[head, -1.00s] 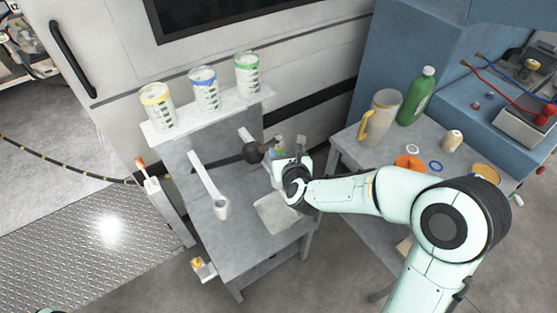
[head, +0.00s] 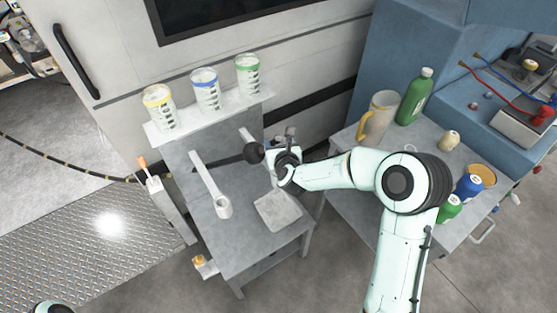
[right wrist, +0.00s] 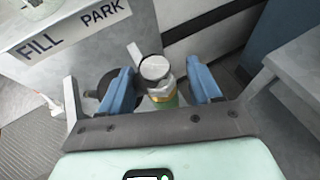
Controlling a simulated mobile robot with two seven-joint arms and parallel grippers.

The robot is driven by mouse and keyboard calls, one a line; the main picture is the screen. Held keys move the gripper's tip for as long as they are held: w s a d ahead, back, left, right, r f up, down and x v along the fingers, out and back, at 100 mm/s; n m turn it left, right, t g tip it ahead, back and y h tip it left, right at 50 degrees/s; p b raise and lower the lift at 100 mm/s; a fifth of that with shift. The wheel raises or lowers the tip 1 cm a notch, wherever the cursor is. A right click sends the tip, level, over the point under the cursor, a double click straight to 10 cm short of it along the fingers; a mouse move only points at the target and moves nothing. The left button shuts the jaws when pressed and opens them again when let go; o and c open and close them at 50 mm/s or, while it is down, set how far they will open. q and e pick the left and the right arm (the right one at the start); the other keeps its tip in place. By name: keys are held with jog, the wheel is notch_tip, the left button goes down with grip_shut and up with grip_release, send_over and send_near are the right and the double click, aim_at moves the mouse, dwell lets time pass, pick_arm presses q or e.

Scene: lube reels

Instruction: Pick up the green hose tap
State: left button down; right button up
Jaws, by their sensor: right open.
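The green hose tap (right wrist: 162,96) shows in the right wrist view as an upright fitting with a grey round cap, a side lever, a brass-coloured band and a green band below. My right gripper (right wrist: 160,70) is open, with one blue finger on each side of the tap in the picture. Gaps show between the fingers and the tap, and I cannot tell the depth between them. In the head view my right gripper (head: 275,148) is over the back of the grey stand, and the tap cannot be made out there. My left gripper is not in view.
The grey stand (head: 240,245) has a shelf with three banded containers (head: 205,90) and a pale spout arm (head: 208,182). A dark ball (head: 253,152) is close left of my right gripper. A side table (head: 345,200) holds a jug (head: 378,118) and bottles.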

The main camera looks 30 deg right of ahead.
grip_shut()
jog(key=shift+r, duration=0.1)
